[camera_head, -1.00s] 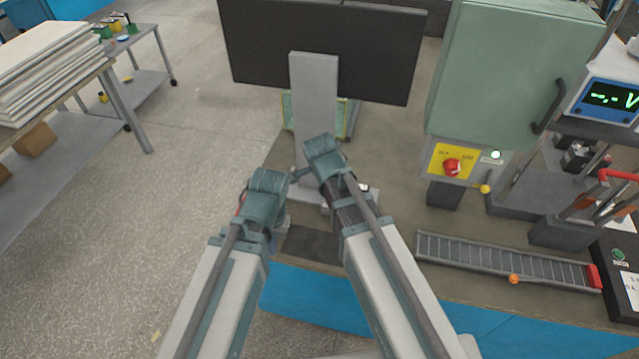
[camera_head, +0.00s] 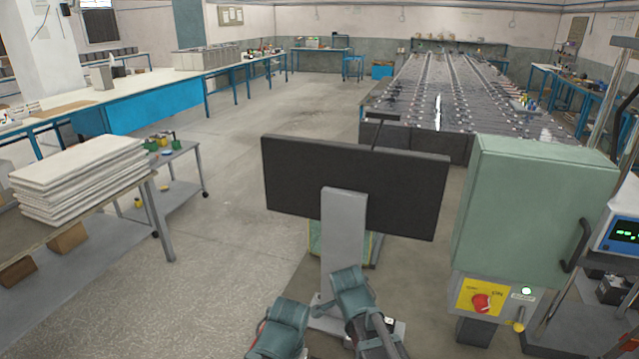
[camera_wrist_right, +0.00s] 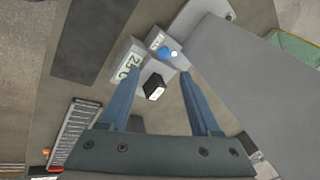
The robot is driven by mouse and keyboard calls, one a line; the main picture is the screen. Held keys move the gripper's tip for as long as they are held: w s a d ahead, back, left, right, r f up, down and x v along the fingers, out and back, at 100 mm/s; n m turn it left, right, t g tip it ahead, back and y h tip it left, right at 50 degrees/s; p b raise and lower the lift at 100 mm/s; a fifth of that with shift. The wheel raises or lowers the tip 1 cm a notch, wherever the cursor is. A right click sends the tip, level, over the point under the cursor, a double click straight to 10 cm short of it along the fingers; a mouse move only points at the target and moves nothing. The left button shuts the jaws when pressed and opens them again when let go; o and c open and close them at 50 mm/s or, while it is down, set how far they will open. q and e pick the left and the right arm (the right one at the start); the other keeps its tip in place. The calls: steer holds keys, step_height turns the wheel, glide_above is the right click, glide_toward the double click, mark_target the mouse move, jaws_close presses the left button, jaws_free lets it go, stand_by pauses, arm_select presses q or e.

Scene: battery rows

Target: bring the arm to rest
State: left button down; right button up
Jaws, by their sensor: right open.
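In the right wrist view my right gripper (camera_wrist_right: 156,78) is open, its two blue-grey fingers apart. A small black block (camera_wrist_right: 153,88) with a white face shows between the fingers, beyond them, not held. Near it are a box with a digit display (camera_wrist_right: 128,65) and a grey box with a blue knob (camera_wrist_right: 165,50). In the head view the teal joints of my two arms show at the bottom, in front of the monitor's stand. My left gripper cannot be made out there.
A black monitor (camera_head: 350,185) on a grey stand (camera_head: 343,235) stands ahead. A green cabinet (camera_head: 535,215) with a red switch (camera_head: 481,303) is at the right. A table with stacked white boards (camera_head: 80,180) is at the left. Open floor (camera_head: 225,240) lies between.

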steer(key=s+a+n+g, duration=0.2)
steer(key=s+n, duration=0.6)
steer(key=n, duration=0.2)
steer(key=s+a+f+n+g, duration=0.1)
steer(key=s+a+n+g, duration=0.1)
steer(key=s+n, duration=0.6)
steer(key=shift+a+f+n, duration=0.15)
steer(key=shift+a+n, duration=0.4)
steer(key=shift+n, duration=0.35)
